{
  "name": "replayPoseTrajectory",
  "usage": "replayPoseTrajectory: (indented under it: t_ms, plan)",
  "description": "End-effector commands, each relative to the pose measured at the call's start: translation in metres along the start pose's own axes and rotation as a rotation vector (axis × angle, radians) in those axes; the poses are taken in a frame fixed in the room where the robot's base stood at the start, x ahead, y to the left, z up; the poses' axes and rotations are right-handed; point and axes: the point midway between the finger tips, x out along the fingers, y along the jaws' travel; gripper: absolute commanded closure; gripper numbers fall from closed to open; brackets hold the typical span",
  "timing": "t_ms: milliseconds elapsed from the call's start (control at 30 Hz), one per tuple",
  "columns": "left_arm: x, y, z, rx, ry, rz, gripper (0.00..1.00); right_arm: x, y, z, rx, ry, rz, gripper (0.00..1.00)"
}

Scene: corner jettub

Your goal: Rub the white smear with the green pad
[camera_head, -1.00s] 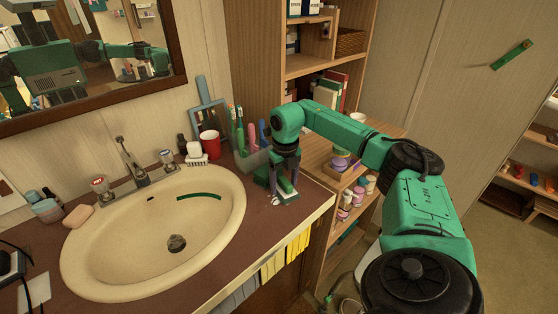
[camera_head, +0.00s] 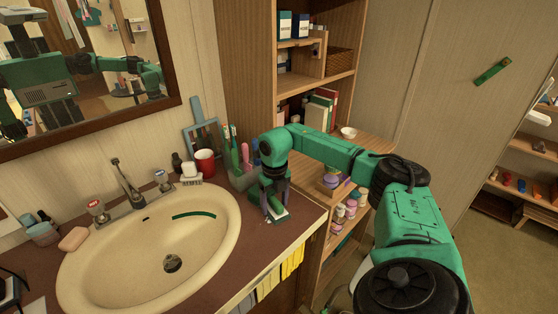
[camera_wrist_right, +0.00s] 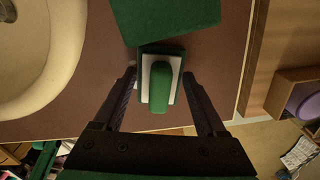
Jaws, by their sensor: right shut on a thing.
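The green pad (camera_head: 278,215) is a small block with a rounded green handle on a white layer. It is low at the counter, right of the sink, and also shows in the wrist view (camera_wrist_right: 160,85). My right gripper (camera_head: 272,204) is shut on it, with a dark finger on each side of the handle in the wrist view (camera_wrist_right: 162,95). I cannot tell whether the pad's underside touches the counter. My left gripper is not in view.
A red cup (camera_head: 205,162) and toothbrushes (camera_head: 234,146) stand behind. A dark green flat-topped thing (camera_wrist_right: 165,18) lies just beyond the pad. Wooden shelves (camera_head: 340,150) stand right.

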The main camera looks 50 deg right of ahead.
Motion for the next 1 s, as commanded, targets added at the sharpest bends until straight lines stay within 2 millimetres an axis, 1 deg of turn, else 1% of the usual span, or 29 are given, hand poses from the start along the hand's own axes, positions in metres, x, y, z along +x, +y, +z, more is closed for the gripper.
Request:
replayPoseTrajectory:
  t_ms: [100,200,467,700,800,1000]
  plan:
    - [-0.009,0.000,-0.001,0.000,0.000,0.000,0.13,-0.002,0.015,-0.004,-0.007,0.005,0.003,0.71]
    - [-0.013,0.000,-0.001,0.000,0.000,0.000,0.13,-0.001,0.025,-0.007,-0.006,0.006,0.003,0.71]
    - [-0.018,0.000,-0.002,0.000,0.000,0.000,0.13,-0.001,0.038,-0.010,-0.005,0.004,0.003,0.71]
    - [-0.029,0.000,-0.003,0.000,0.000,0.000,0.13,-0.003,0.063,-0.017,-0.007,0.004,0.003,0.71]
    - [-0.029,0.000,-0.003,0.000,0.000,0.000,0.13,-0.002,0.067,-0.018,-0.003,0.004,0.002,0.71]
    - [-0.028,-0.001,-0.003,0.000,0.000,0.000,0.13,-0.002,0.067,-0.017,-0.001,0.002,0.002,0.71]
